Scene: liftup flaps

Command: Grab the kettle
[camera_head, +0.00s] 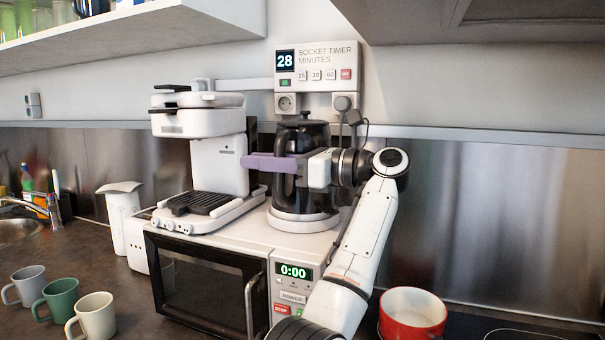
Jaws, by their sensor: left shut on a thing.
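The black kettle (316,192) stands upright on a round white base (302,220) on top of the microwave. Its dark handle is on its left side. My left gripper (262,163), with lavender fingers, reaches across the front of the kettle from the right. It is shut on the kettle's handle, and its fingers cover the upper part of the handle. My right gripper is not in view.
A white coffee maker (219,160) stands close to the left of the kettle on the microwave (225,245). A socket timer (317,68) with a plugged-in cord hangs behind. Mugs (60,299) stand at the lower left. A red pot (412,315) is at the lower right.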

